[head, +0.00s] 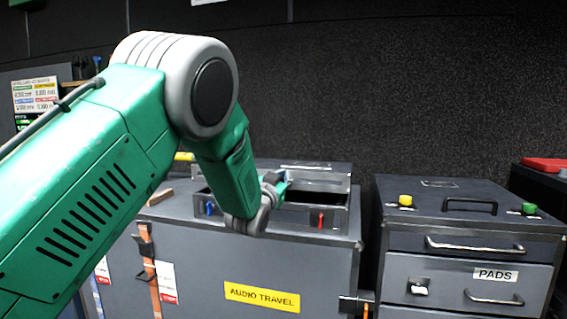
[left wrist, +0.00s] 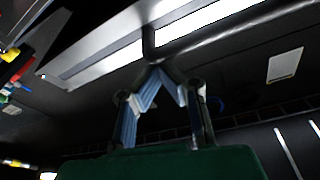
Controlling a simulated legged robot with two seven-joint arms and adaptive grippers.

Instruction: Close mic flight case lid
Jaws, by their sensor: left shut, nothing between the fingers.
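The mic flight case (head: 335,214) is a low grey metal box on top of a large grey trunk. Its dark inside shows from above, so it stands open. A raised grey panel along its back (head: 322,178) looks like the lid. A blue latch (head: 210,208) and a red latch (head: 320,218) are on its front. My left gripper (head: 279,182) is over the case near the raised panel; my forearm hides the case's middle. In the left wrist view the blue-grey fingertips (left wrist: 156,72) meet, shut and empty. I cannot tell whether they touch the lid. My right gripper is not in view.
The large trunk (head: 300,262) carries a yellow AUDIO TRAVEL label. To its right stands a drawer cabinet (head: 466,237) with a top handle, a yellow knob and a green knob. A red object (head: 544,164) lies at the far right. A dark wall is behind.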

